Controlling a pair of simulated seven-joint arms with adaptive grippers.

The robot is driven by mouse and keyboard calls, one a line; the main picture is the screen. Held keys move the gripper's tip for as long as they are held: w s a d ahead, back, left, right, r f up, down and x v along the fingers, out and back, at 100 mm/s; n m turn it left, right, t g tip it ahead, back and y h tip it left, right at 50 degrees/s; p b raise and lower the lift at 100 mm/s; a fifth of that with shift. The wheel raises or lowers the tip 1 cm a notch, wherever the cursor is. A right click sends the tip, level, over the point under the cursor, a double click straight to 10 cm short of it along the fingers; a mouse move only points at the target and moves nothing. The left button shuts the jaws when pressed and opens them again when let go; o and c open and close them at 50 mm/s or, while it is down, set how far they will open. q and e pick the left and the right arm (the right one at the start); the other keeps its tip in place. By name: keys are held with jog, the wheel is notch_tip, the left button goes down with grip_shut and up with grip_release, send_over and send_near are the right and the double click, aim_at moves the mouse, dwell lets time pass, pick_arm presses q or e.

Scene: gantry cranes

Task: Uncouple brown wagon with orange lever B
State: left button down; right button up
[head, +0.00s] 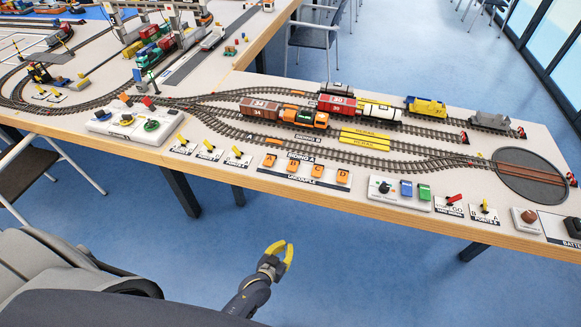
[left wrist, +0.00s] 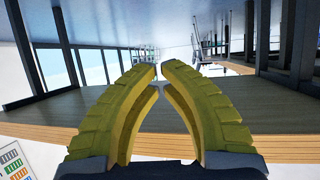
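The brown wagon (head: 260,108), marked 34, stands on a middle track, just left of an orange locomotive (head: 304,117). Whether they are coupled is too small to tell. A row of orange levers stands on the "UNCOUPLE" panel along the table's front; lever B (head: 292,164) is second from the left. My left gripper (head: 286,244) has yellow fingers and is empty, over the blue floor in front of the table, well apart from the levers. In the left wrist view (left wrist: 160,70) its tips nearly meet, with nothing between them. My right gripper is not in view.
Yellow levers (head: 207,150) stand left of the uncouple panel. A white control box (head: 130,122) is farther left; another with blue and green buttons (head: 400,190) is to the right. A turntable (head: 530,175) is at the right end.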

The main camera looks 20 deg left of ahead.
pick_arm(q)
jog(key=w+r+t, duration=0.1)
jog(key=w+r, duration=0.1)
jog(key=r, duration=0.3)
jog(key=w+r+t, duration=0.2)
jog(key=r, duration=0.4)
jog(key=w+a+r+n+t, duration=0.1)
jog(key=w+r+t, duration=0.1)
jog(key=r, duration=0.3)
jog(key=shift+w+r+y, duration=0.3)
jog(key=shift+w+r, duration=0.1)
jog(key=shift+w, duration=0.2)
notch_tip(320, 180, up, 12)
jog(key=a+n+t+y, duration=0.1)
jog(key=a+t+y, duration=0.1)
jog(key=t, duration=0.1)
jog(key=shift+w+a+f+t+y, duration=0.15)
jog(key=shift+a+t+y, duration=0.05)
jog(key=shift+t+y, duration=0.1)
notch_tip(320, 180, up, 3)
send_over(293, 166)
jog(key=s, duration=0.3)
jog(key=shift+w+f, duration=0.15)
jog(key=shift+f, duration=1.7)
jog(key=shift+f, duration=0.15)
